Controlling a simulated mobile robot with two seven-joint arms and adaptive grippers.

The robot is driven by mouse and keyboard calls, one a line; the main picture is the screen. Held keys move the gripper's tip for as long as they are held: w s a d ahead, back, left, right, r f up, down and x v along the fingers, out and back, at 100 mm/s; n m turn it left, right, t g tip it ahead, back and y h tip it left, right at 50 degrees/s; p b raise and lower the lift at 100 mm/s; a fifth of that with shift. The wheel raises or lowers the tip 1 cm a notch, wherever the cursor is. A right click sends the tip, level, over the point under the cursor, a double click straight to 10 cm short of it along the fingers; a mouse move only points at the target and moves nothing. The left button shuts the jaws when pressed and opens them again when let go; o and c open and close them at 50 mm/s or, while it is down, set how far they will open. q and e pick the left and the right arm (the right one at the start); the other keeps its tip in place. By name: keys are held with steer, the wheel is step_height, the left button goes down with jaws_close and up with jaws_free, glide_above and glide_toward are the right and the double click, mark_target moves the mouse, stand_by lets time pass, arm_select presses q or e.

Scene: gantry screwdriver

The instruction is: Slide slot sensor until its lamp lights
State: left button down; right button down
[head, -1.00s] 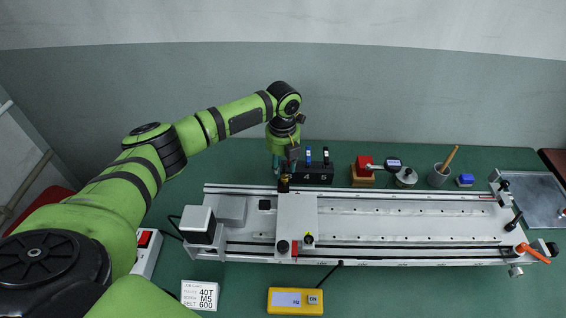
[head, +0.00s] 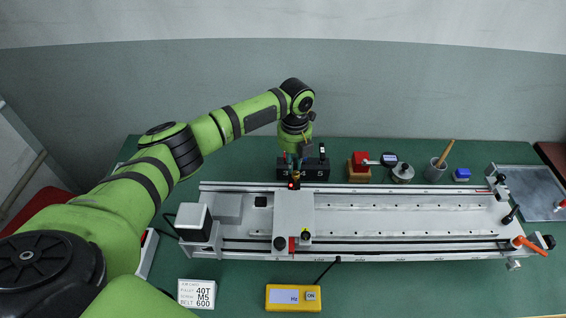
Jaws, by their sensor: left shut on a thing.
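The slot sensor (head: 293,185) is a small dark block on the rear rail of the linear gantry (head: 410,218), at the rear edge of the carriage plate (head: 293,212). A small red light shows on it. My left gripper (head: 295,174) reaches down from behind the rail and is shut on the sensor. Its fingers are small and partly blend with the black block behind them, so the exact grip is hard to see. My right gripper is not in view.
A black numbered block (head: 318,173) with tools stands right behind my left gripper. A yellow meter (head: 293,297) lies in front.

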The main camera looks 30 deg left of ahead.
arm_select(q)
steer(key=c, duration=1.2)
jaws_free()
steer(key=shift+c, duration=0.2)
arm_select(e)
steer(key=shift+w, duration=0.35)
arm_select(q)
steer(key=shift+r, duration=0.15)
step_height(320, 180, up, 12)
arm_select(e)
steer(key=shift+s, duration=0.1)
